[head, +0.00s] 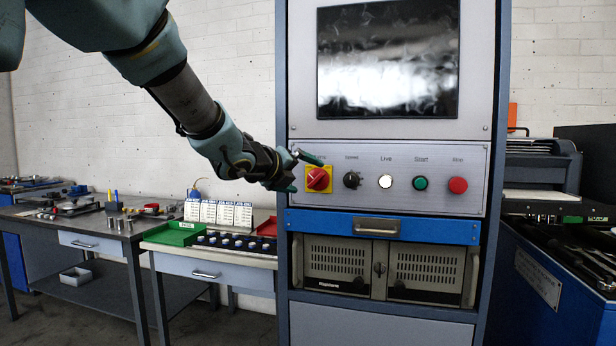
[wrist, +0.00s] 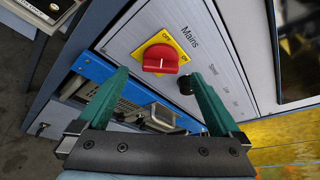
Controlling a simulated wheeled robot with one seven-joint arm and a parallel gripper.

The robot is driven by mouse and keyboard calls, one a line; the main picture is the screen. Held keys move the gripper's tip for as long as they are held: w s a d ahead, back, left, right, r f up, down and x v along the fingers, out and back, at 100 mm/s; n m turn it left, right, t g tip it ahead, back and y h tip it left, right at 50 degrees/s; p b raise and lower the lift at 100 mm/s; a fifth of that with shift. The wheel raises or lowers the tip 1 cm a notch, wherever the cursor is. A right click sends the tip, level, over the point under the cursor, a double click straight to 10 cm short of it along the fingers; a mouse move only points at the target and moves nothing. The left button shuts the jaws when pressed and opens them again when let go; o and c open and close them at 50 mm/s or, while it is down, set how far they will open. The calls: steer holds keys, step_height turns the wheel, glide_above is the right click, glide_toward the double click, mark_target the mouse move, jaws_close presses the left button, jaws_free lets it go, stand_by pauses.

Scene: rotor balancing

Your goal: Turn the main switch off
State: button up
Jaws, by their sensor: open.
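The main switch is a red rotary knob (head: 318,179) on a yellow plate, at the left of the cabinet's control panel. In the wrist view the knob (wrist: 161,59) lies ahead, between the fingertips as pictured, under the printed word "Mains". The plate carries OFF and ON marks; I cannot tell surely which one the knob points to. My gripper (head: 301,172) is open and empty, just in front of the knob and slightly left of it. In the wrist view its two green fingers (wrist: 160,76) are spread wide, and no contact with the knob shows.
Right of the switch are a black speed knob (head: 352,180), a white Live lamp (head: 385,181), a green Start button (head: 420,183) and a red button (head: 457,185). A blue drawer (head: 400,228) is below. A bench with a green tray (head: 178,234) stands left.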

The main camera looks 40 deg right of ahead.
mark_target(314, 179)
steer(key=shift+p+x, duration=0.4)
steer(key=shift+x, duration=1.55)
steer(key=shift+c, duration=0.2)
steer(key=c, duration=1.3)
